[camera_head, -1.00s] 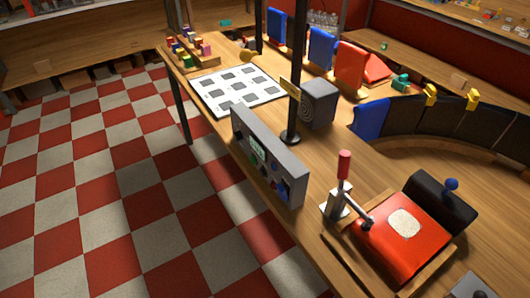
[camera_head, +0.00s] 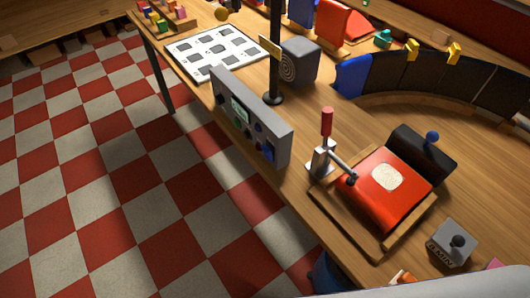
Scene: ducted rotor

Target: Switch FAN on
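A grey control panel (camera_head: 252,118) stands upright along the table's near left edge. Its front has a small greenish display (camera_head: 240,108) and several dark and blue knobs or switches. No label reading FAN can be made out on it. A dark grey box (camera_head: 299,63) with a round ringed face stands behind the panel, beside a black pole; I cannot tell if it is the fan. A small grey box (camera_head: 450,243) with a dark knob and partly readable lettering sits at the lower right. Neither gripper is in view.
A red padded device (camera_head: 385,190) with a red-handled lever (camera_head: 326,125) sits in a wooden tray. A black pole (camera_head: 274,50) rises from the table. A white sheet with dark squares (camera_head: 215,50) lies farther back. Checkered floor (camera_head: 120,190) is open at left.

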